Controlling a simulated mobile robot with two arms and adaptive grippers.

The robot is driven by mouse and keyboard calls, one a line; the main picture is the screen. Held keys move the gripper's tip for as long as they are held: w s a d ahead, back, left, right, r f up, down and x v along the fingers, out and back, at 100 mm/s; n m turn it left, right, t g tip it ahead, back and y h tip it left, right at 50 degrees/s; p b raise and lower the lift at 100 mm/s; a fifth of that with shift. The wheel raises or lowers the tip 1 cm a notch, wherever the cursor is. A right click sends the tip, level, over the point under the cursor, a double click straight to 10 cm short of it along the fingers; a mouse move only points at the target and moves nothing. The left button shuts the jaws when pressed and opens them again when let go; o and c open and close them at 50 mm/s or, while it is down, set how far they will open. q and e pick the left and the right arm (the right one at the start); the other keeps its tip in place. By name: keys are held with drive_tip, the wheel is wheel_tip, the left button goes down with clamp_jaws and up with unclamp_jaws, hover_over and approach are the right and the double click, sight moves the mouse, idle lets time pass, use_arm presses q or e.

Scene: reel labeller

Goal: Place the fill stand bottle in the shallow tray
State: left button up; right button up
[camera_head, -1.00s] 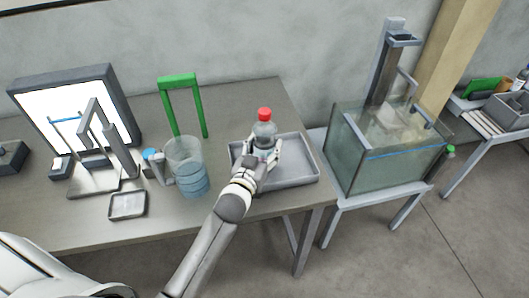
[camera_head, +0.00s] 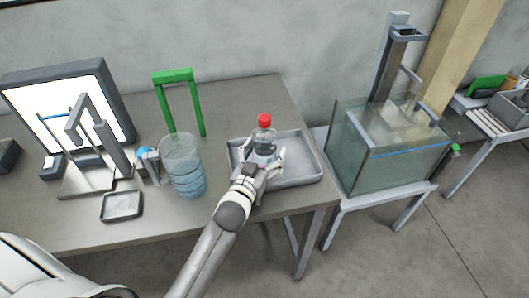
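The bottle (camera_head: 264,139) is clear with a red cap and stands upright in the shallow grey tray (camera_head: 302,171) at the right end of the table. Its lower part is partly hidden by my gripper. The fingers look spread, with small gaps to the bottle's sides. My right gripper is not in view.
A clear ribbed cylinder (camera_head: 184,167) and a green frame (camera_head: 178,77) stand left of the tray. A small dish (camera_head: 122,206) lies near the front edge. A glass tank (camera_head: 390,157) stands on a separate stand at the right.

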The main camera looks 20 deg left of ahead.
use_arm(q)
drive_tip(key=shift+r, duration=0.2)
drive_tip(key=shift+s+f, duration=0.1)
drive_tip(key=shift+s, duration=0.1)
drive_tip(key=s+b, duration=0.1)
drive_tip(key=s, duration=1)
drive_tip(key=shift+s+r+b, duration=0.3)
drive_tip(key=shift+r+b, duration=0.05)
drive_tip(key=shift+r, duration=0.05)
